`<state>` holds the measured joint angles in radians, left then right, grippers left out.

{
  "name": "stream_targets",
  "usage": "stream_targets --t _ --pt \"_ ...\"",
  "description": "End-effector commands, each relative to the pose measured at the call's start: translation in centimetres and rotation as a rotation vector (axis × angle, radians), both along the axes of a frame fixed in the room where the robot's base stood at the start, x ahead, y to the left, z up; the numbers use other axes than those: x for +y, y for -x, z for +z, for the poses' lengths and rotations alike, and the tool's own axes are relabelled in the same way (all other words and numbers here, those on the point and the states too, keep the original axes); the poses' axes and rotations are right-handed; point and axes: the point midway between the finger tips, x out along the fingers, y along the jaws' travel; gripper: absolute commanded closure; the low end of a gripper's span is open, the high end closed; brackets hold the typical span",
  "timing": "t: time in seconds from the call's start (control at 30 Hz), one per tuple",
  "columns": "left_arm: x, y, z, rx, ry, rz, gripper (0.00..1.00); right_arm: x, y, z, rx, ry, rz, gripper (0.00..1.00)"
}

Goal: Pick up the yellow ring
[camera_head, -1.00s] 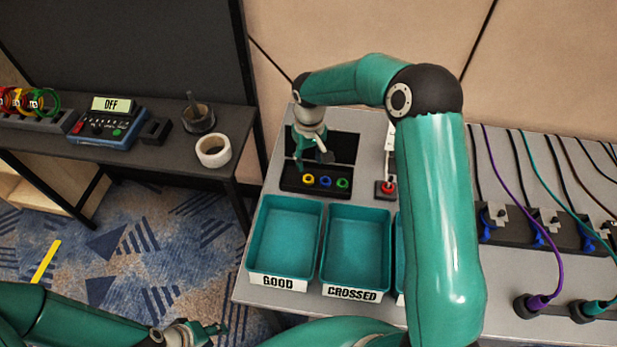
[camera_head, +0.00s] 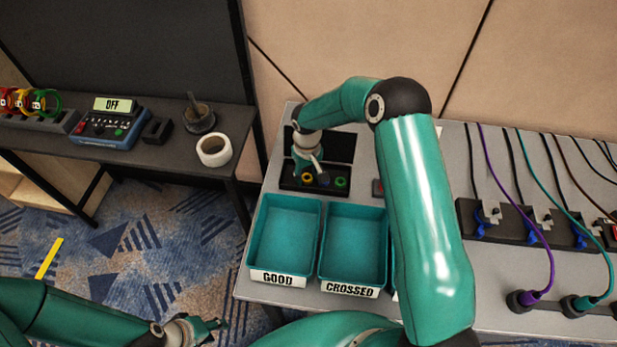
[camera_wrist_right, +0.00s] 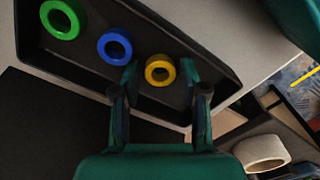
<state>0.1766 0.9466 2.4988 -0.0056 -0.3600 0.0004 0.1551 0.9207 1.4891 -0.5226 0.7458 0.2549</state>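The yellow ring (camera_head: 307,179) sits in the black tray (camera_head: 287,184) at the back of the grey table. It also shows in the right wrist view (camera_wrist_right: 160,70), at one end of a row with a blue ring (camera_wrist_right: 114,47) and a green ring (camera_wrist_right: 60,19). My right gripper (camera_head: 309,170) is just above the tray and partly covers the row in the head view. In the wrist view its fingers (camera_wrist_right: 159,78) are open, one on each side of the yellow ring; contact cannot be told. My left gripper (camera_head: 213,326) is low at the front, away from the rings.
Teal bins marked GOOD (camera_head: 283,239) and CROSSED (camera_head: 353,246) stand in front of the tray. A side bench (camera_head: 164,177) at left holds a blue device (camera_head: 106,127) and a roll of white tape (camera_head: 214,151). Cables with plugs (camera_head: 521,300) are at right.

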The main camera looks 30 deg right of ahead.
Motion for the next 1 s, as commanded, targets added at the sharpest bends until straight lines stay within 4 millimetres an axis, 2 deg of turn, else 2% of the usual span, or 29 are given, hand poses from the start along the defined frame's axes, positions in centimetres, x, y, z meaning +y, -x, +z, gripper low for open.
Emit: stream_targets --t 0.03,0.1,0.47,0.67,0.87,1.0 --pt "0.0 0.0 0.0 0.000 0.000 0.000 0.60 0.0 0.0 0.0 0.000 0.000 0.000 0.69" --pt "0.0 0.0 0.0 0.000 0.000 0.000 0.60 0.0 0.0 0.0 0.000 0.000 0.001 0.79" --pt "0.0 0.0 0.0 0.000 0.000 0.000 0.60 0.1 -0.1 0.1 0.000 0.000 0.002 0.79" --pt "0.0 0.0 -0.2 0.000 0.000 0.000 0.60 0.1 -0.1 1.0 -0.001 0.001 0.003 0.79" --pt "0.0 0.0 -0.8 0.000 0.000 0.000 0.60 0.1 -0.2 3.7 -0.005 0.000 0.002 0.79" --pt "0.0 0.0 -1.3 0.000 0.000 0.000 0.60 0.1 -0.2 7.0 -0.007 0.000 0.002 0.79"
